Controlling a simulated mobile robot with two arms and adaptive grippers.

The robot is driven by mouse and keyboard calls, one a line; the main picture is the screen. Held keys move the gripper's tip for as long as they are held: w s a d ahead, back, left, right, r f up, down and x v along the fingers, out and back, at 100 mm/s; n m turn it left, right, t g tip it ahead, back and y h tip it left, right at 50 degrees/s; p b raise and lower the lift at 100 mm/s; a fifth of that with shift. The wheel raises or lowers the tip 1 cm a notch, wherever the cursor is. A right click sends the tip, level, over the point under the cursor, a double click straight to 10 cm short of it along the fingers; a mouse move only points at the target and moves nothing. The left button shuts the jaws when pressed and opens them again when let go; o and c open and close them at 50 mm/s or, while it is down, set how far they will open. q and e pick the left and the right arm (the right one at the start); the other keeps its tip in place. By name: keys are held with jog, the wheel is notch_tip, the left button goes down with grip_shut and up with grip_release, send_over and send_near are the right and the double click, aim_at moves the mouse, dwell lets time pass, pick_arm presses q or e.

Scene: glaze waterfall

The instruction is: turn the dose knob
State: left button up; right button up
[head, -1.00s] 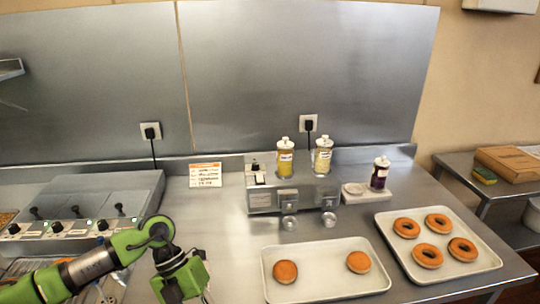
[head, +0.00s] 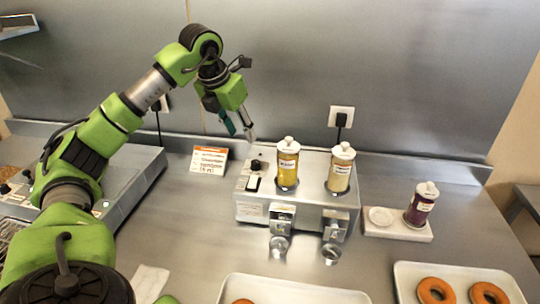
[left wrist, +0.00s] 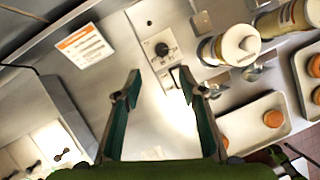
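The dose knob (head: 256,164) is a small black knob on the left part of the metal dispenser's top (head: 245,199). It also shows in the left wrist view (left wrist: 162,49), on a pale panel beyond the fingertips. My left gripper (head: 240,134) is above and slightly left of the knob, pointing down, and looks apart from it. In the left wrist view its two fingers (left wrist: 156,77) are spread with nothing between them. My right gripper is not seen.
A yellow bottle (head: 287,160) and a cream bottle (head: 341,165) stand on the dispenser right of the knob. An orange-and-white card (head: 209,160) stands to its left. A dark-red bottle (head: 422,203) is at right. A tray (head: 290,288) lies in front.

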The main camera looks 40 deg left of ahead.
aim_at(255, 161)
pick_arm(q)
jog(key=p+x, duration=0.1)
jog(key=x, duration=0.3)
jog(key=p+x, duration=0.1)
jog(key=x, duration=0.7)
jog(key=shift+w+d+f+p, duration=0.1)
jog(key=shift+d+p, duration=0.15)
jog(key=shift+p, duration=0.15)
jog(key=shift+w+f, duration=0.2)
jog(key=shift+f, duration=0.4)
jog(key=c, duration=1)
grip_shut()
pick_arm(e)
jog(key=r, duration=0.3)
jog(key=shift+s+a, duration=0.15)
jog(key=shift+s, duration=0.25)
